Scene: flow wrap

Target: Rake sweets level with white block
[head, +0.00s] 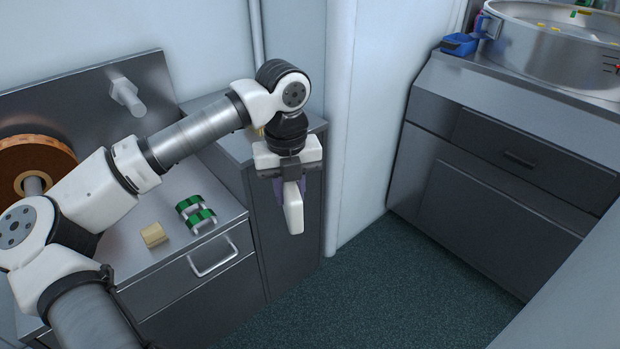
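My gripper (290,186) hangs pointing down in the middle of the head view, over the floor gap between the two counters. It is shut on the white block (293,214), a flat upright slab whose lower part sticks out below the fingers. Sweets (556,28) show as small yellow and green pieces in the round metal bowl (545,45) at the top right. The bowl is cut off by the picture edge, so most of its inside is hidden. My gripper is well away from the bowl, to its left and nearer.
A blue scoop-like item (460,43) stands left of the bowl on the right counter (520,85). A tan block (153,234) and green-and-black rollers (196,214) lie on the left steel counter (120,255). A pale wall (375,110) stands between; the floor (380,290) is clear.

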